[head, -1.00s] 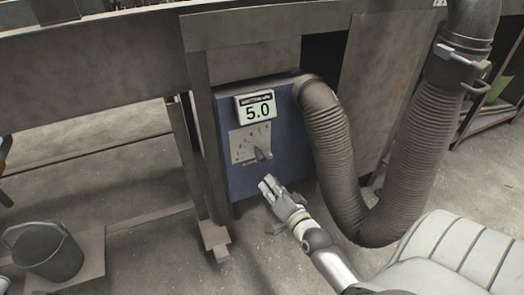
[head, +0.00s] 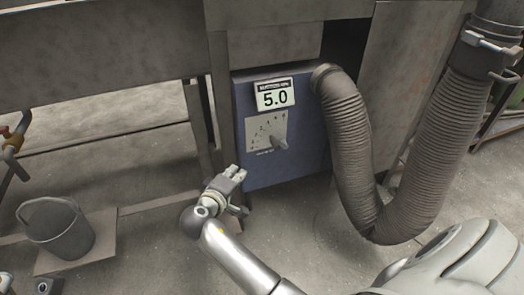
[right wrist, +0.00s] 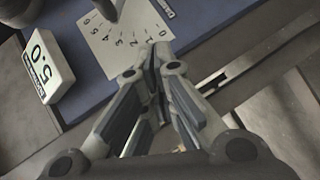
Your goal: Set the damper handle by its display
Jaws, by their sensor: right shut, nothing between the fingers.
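The damper handle (head: 278,143) is a small grey lever on a pale scale plate (head: 262,134) on the front of a blue box (head: 296,166). The display (head: 273,97) above it reads 5.0. In the right wrist view the scale plate (right wrist: 127,40) shows numbers from 0 to 6, and the display (right wrist: 45,73) stands at left. The handle (right wrist: 108,8) is partly cut off at the top edge there. My right gripper (head: 240,172) is shut and empty, to the lower left of the handle and apart from it. My left gripper is not in view.
A thick ribbed hose (head: 352,140) loops down beside the box on the right. A grey bucket (head: 60,232) stands on the floor at left. Metal bench legs (head: 220,100) stand at the box's left.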

